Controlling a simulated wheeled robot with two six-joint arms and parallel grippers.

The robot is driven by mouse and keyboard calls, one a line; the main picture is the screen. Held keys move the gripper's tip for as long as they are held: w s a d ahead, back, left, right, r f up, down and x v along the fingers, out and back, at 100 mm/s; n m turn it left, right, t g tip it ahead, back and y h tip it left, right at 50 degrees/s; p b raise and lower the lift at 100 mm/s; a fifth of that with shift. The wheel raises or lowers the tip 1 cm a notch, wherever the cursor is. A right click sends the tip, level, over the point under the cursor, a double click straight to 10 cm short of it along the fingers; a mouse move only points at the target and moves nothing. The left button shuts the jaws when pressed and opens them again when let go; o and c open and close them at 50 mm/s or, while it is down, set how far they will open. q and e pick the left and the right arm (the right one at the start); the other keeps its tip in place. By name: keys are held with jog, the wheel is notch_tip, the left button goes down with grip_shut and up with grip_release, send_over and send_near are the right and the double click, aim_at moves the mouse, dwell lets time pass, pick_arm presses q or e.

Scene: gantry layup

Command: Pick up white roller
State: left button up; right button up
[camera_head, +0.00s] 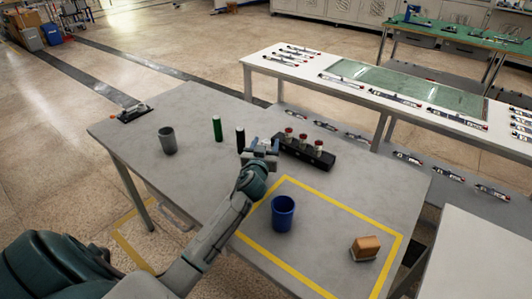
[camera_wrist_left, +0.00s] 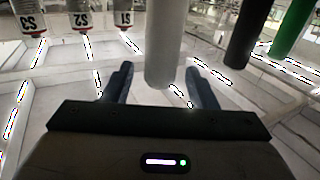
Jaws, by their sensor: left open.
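The white roller (camera_wrist_left: 163,45) shows as a pale cylinder in the left wrist view, between the two spread fingers of my left gripper (camera_head: 261,148). A gap shows on each side of it. In the head view my gripper hides most or all of this roller. A black roller (camera_head: 240,139) and a green roller (camera_head: 217,128) stand upright to the left of the gripper in the head view. The black roller (camera_wrist_left: 247,33) and the green roller (camera_wrist_left: 291,28) also show in the left wrist view. My right gripper is not in view.
A black rack (camera_head: 304,152) with red-topped bottles stands close right of the gripper. A grey cup (camera_head: 167,140) is at the left of the grey table (camera_head: 190,185). A blue cup (camera_head: 283,214) and a brown block (camera_head: 365,248) are inside the yellow outline.

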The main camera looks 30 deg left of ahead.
pick_arm(q)
jog(key=shift+w+a, duration=0.15)
jog(key=shift+w, duration=0.35)
grip_shut()
jog(key=shift+r, duration=0.1)
